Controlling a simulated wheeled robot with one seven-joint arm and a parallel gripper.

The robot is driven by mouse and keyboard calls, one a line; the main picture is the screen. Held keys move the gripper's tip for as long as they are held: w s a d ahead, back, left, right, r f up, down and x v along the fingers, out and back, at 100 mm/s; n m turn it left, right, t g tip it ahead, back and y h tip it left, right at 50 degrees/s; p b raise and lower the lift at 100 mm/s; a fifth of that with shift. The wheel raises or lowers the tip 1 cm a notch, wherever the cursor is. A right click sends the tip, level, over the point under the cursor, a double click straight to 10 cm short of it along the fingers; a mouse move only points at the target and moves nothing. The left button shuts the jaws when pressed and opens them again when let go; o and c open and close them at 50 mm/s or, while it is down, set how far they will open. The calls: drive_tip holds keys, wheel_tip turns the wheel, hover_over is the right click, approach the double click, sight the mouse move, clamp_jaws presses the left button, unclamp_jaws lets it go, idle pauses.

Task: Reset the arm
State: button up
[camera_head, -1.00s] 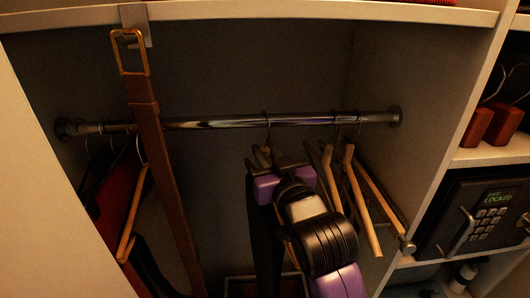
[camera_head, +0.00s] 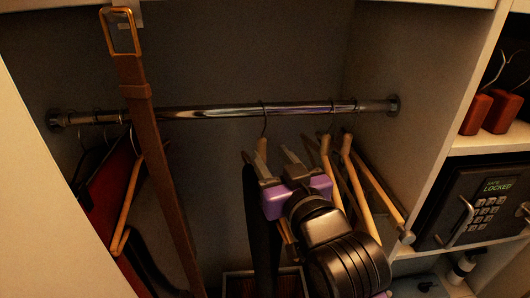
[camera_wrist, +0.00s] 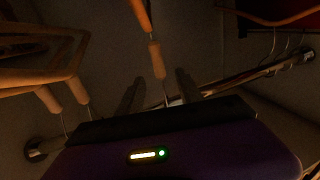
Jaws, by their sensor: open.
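My gripper (camera_head: 270,165) is in the middle of the closet, below the metal rail, with its two grey fingers pointing up and away from the head camera. The fingers are apart. A wooden hanger (camera_head: 262,147) on the rail shows just beyond them. In the wrist view the dark fingers (camera_wrist: 158,90) stand apart, with the wooden hanger neck (camera_wrist: 157,60) seen between them. I see no contact, but the exact gap cannot be told. The purple gripper body and black wrist of my arm hide part of the lower closet.
The rail (camera_head: 210,111) spans the closet. Several wooden hangers (camera_head: 360,190) hang close to my arm's right. A brown belt (camera_head: 150,130) and red garment (camera_head: 108,195) hang at left. A locked safe (camera_head: 482,205) sits on the right shelves. A dark garment (camera_head: 262,230) hangs beside my arm.

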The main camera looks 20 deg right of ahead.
drive_tip(key=shift+s, duration=0.95)
drive_tip(key=shift+a+r, duration=0.1)
drive_tip(key=shift+r, duration=0.3)
drive_tip(key=s+f+g+b, duration=0.1)
drive_tip(key=s+f, duration=0.7)
drive_tip(key=s, duration=0.4)
drive_tip(key=s+f+g+b, duration=0.1)
drive_tip(key=s+f, duration=0.8)
drive_tip(key=s, duration=0.3)
drive_tip(key=s+f+g+y+b, duration=0.1)
drive_tip(key=s+f, duration=0.8)
drive_tip(key=s, duration=0.3)
drive_tip(key=shift+s+n, duration=0.3)
drive_tip(key=shift+s, duration=0.05)
